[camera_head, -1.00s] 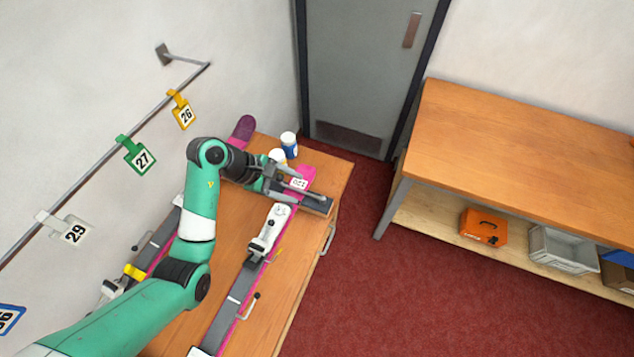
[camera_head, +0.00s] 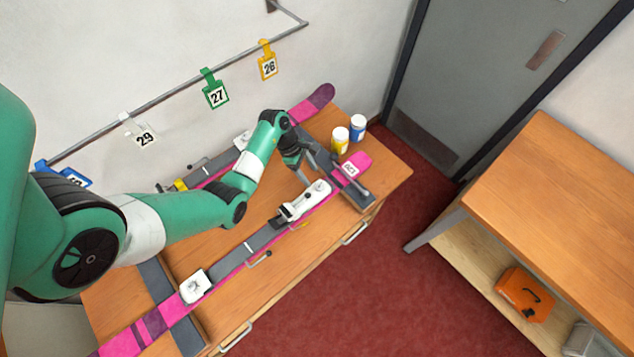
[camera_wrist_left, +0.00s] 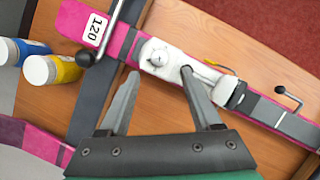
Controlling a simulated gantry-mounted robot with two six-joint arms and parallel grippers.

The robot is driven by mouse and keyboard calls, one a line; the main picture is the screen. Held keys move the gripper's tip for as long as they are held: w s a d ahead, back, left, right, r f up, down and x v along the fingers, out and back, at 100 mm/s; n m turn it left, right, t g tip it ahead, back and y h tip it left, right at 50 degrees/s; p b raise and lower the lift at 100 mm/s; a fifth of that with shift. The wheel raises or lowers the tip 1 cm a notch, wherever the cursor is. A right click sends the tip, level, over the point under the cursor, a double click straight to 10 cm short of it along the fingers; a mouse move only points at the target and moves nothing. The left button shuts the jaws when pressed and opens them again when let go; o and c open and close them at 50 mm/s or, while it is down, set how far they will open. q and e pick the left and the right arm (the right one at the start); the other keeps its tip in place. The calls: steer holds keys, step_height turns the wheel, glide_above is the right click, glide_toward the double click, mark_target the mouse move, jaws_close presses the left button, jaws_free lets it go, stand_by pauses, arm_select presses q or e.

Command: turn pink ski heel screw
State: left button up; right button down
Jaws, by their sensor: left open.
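A pink and grey ski (camera_head: 138,336) lies along the front of the wooden bench, its pink end (camera_head: 355,162) bearing a "120" label. A white binding piece (camera_head: 312,196) sits on it near that end. In the left wrist view this white piece (camera_wrist_left: 172,62) shows a round dial-like top (camera_wrist_left: 159,56) and a dark hole, but I cannot tell which is the heel screw. My left gripper (camera_head: 303,177) is open and empty, its fingers beside the white piece on the wall side. In the left wrist view the fingertips (camera_wrist_left: 158,76) are apart, one overlapping the piece's edge. My right gripper is not in view.
A second ski with a purple tip (camera_head: 320,96) lies along the wall side. A yellow bottle (camera_head: 339,141) and a blue bottle (camera_head: 357,128) stand at the bench's far end. A clamp handle (camera_wrist_left: 103,38) is near the label. Numbered tags hang from a wall rail (camera_head: 180,88).

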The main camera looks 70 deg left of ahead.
mark_target(319, 186)
arm_select(q)
steer(key=b+x, duration=0.1)
steer(key=x, duration=0.5)
steer(key=shift+w+f, duration=0.1)
steer(key=shift+f, duration=0.15)
steer(key=shift+c, duration=0.2)
jaws_close()
